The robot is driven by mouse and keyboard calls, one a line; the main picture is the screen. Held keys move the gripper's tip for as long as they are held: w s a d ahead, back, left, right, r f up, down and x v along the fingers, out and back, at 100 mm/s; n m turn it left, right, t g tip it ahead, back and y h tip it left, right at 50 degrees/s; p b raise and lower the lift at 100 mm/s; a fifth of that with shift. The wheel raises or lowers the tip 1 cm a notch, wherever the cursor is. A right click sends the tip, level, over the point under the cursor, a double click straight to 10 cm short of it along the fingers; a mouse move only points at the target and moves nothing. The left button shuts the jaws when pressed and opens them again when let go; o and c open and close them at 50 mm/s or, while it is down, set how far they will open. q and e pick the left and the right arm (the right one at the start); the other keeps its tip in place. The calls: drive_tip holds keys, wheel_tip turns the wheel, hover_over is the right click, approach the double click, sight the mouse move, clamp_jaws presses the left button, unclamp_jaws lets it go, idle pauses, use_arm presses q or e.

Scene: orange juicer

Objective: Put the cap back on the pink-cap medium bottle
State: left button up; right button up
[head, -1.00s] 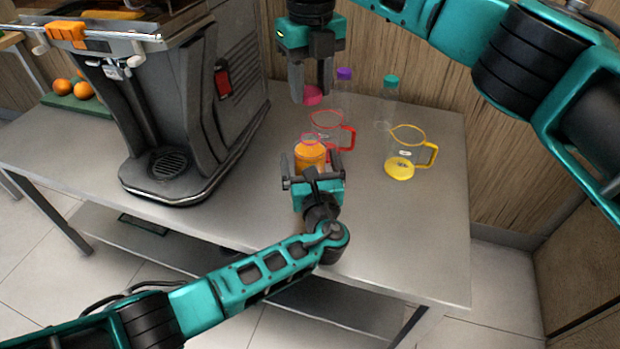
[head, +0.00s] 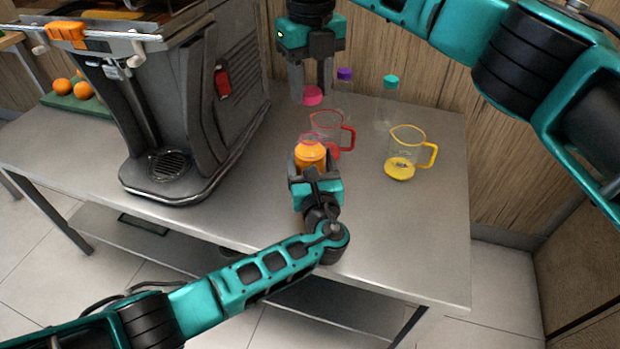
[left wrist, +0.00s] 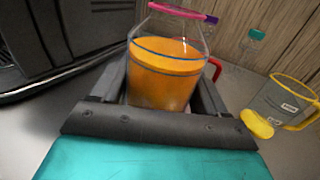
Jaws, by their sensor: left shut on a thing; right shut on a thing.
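The medium bottle (head: 311,157) stands on the table, holding orange juice. A thin pink ring shows at its uncapped top, and pink also shows there in the left wrist view. My left gripper (head: 310,164) is shut around the bottle's body from the front; in the left wrist view its fingers flank the bottle (left wrist: 163,75). The pink cap (head: 313,96) is held at the fingertips of my right gripper (head: 311,92), which points down. The cap is above and behind the bottle, apart from it. Part of the cap is hidden by a finger.
A red-handled jug (head: 347,138) stands close behind the bottle. A yellow-rimmed jug (head: 408,135) is to the right. Purple-capped (head: 344,75) and teal-capped (head: 390,82) bottles stand behind. The juicer (head: 180,110) is left. The table's right front (head: 420,240) is clear.

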hover_over(311, 132)
drive_tip(key=shift+f, duration=2.5)
drive_tip(key=shift+f, duration=0.9)
drive_tip(key=shift+f, duration=0.5)
